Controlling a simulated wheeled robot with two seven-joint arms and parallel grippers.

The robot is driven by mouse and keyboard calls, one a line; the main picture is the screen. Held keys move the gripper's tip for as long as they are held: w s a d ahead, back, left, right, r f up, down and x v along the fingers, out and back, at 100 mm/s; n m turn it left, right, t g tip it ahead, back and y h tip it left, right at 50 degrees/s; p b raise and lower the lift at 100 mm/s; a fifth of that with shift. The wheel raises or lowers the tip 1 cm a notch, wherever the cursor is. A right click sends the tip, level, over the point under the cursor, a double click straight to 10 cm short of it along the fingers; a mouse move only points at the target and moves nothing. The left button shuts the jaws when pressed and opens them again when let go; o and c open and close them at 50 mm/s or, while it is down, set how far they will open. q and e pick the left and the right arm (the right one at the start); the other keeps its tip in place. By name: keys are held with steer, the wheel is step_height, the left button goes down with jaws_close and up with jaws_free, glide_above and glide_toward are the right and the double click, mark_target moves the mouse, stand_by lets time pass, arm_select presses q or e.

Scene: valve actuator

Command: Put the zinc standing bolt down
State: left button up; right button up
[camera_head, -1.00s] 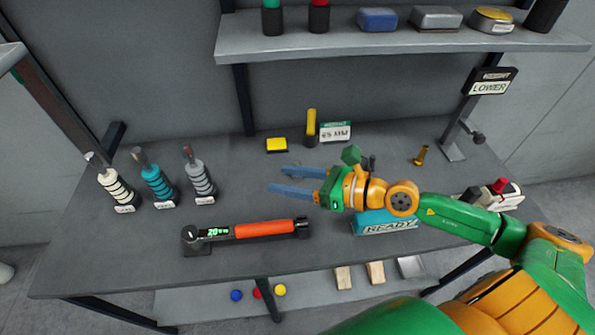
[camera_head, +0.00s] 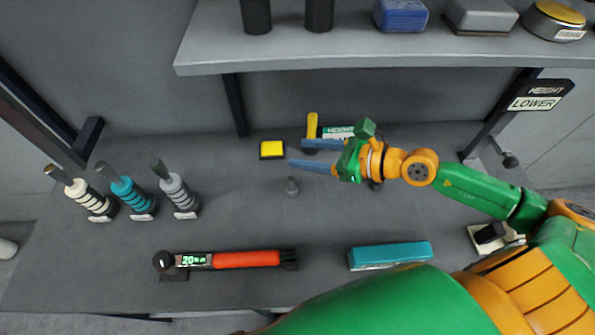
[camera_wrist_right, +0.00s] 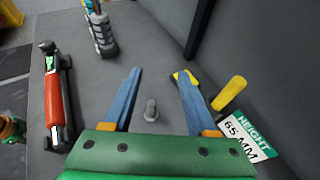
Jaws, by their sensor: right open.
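The zinc standing bolt (camera_head: 292,187) is a small grey bolt that stands upright on the grey table, left of centre. It also shows in the right wrist view (camera_wrist_right: 151,110), between the two fingers as seen from there, with clear gaps to both. My right gripper (camera_head: 297,153) is open, its blue fingers pointing left, with the tips just behind the bolt in the head view. It also shows open in the right wrist view (camera_wrist_right: 160,71). It holds nothing. My left gripper is not in view.
A yellow block (camera_head: 272,149) and a yellow-handled tool (camera_head: 312,125) by a height sign (camera_head: 339,132) are near the gripper. Three handled tools stand at left, the teal one here (camera_head: 132,194). A red-handled torque wrench (camera_head: 246,259) and a teal box (camera_head: 390,255) lie in front. A shelf (camera_head: 350,58) overhangs the back.

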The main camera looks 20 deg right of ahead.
steer(key=b, duration=0.7)
glide_toward(291, 177)
steer(key=w+a, duration=0.1)
steer(key=a, duration=0.1)
steer(key=w+a, duration=0.2)
steer(key=shift+w+a+f, duration=0.1)
steer(key=shift+f, duration=0.15)
steer(key=f+b, duration=0.1)
steer(key=f, duration=0.1)
steer(key=shift+w+f+b, duration=0.3)
steer(key=shift+b, duration=0.1)
steer(key=shift+w+p, duration=0.35)
steer(key=shift+w+a+p, duration=0.45)
steer(key=shift+a+p, duration=0.05)
steer(key=shift+a, duration=0.05)
steer(key=p+x, duration=0.1)
steer(key=x, duration=0.3)
steer(key=shift+a+f, duration=0.2)
steer(key=shift+w+a+f, duration=0.1)
steer(key=shift+w+f, duration=0.15)
steer(key=shift+s, duration=0.1)
jaws_close()
